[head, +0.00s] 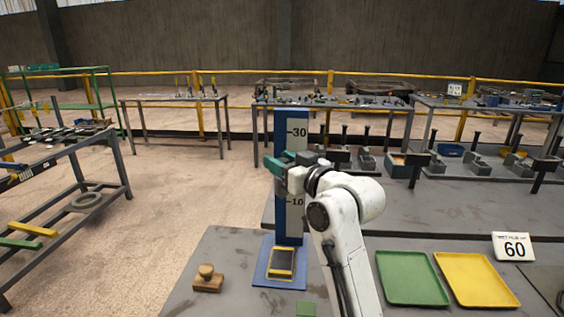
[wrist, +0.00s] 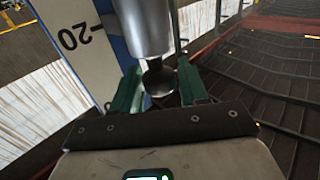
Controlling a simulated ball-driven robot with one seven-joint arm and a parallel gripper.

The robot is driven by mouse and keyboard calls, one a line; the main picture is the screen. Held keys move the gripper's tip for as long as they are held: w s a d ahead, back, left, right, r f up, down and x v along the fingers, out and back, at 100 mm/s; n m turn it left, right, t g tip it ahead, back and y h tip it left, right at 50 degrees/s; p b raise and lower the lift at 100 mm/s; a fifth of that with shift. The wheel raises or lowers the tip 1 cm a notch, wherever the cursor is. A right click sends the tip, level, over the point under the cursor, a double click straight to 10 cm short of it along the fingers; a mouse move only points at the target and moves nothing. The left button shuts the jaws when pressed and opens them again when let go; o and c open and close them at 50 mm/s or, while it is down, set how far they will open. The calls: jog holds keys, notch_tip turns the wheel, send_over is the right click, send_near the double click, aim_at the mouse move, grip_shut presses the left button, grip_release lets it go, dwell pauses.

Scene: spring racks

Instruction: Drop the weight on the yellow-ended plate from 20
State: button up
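The blue upright stand (head: 282,227) carries a pale scale with 30 and 10 readable in the head view. In the wrist view the scale (wrist: 78,40) shows the 20 mark beside the weight. A dark plate with yellow ends (head: 281,262) lies on the stand's blue base. My gripper (head: 280,172), with green fingers, is high in front of the scale, between the 30 and 10 marks, above the plate. In the wrist view my gripper (wrist: 158,85) is shut on the grey cylindrical weight (wrist: 143,25), around its dark knob. The weight is mostly hidden in the head view.
A wooden stamp-like block (head: 208,279) stands left of the base. Several vises (head: 367,160) stand on the bench behind. A rack (head: 60,215) is at left.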

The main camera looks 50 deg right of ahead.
jog(key=shift+o, duration=0.9)
jog(key=s+a+p, duration=0.1)
jog(key=s, duration=0.9)
jog(key=shift+s+a, duration=0.15)
jog(key=shift+s, duration=0.2)
